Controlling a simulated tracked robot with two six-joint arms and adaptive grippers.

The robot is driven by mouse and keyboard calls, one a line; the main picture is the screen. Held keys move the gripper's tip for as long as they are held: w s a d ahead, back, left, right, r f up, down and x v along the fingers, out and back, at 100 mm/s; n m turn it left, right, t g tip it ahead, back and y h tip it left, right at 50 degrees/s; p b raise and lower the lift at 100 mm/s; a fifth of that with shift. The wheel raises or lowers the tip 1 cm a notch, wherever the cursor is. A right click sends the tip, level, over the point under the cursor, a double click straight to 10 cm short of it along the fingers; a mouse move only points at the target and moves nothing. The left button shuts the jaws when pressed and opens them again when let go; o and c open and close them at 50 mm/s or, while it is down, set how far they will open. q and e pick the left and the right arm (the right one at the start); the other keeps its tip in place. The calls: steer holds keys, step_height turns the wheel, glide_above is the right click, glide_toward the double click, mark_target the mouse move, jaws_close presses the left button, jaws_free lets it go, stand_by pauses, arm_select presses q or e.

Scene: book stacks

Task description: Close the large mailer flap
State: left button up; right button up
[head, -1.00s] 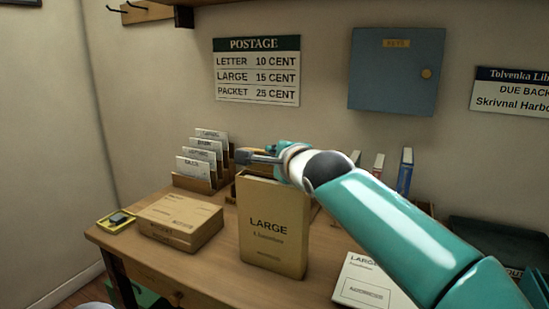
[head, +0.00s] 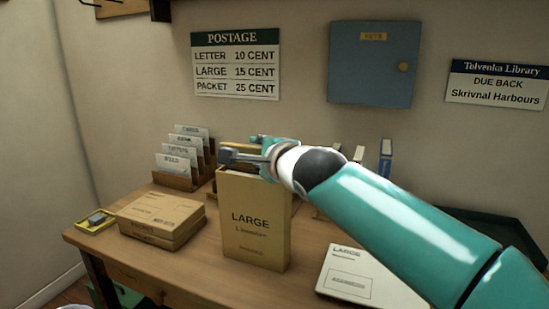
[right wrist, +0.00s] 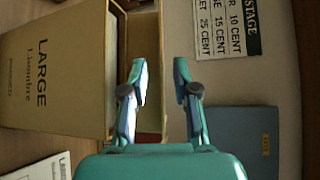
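The large mailer (head: 256,220) is a tan upright box marked LARGE, standing on the desk. It fills the left of the right wrist view (right wrist: 55,70). Its top is open, and a tan flap (right wrist: 148,40) stands out beyond the opening at the back. My right gripper (head: 232,155) is over the mailer's top edge, reaching in from the right. In the right wrist view its two fingers (right wrist: 160,85) are apart with nothing gripped. The flap's outer edge appears between them; I cannot tell whether they touch it. The gripper and arm hide part of the mailer's top in the head view. My left gripper is not in view.
Flat brown parcels (head: 160,215) and a small yellow tray (head: 96,220) lie left of the mailer on the desk (head: 205,265). A card rack (head: 190,165) stands behind. A white LARGE package (head: 355,275) lies to the right. A blue key cabinet (head: 373,65) hangs on the wall.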

steer(key=v, duration=0.8)
steer(key=shift+s+d, duration=0.15)
steer(key=shift+s, duration=0.15)
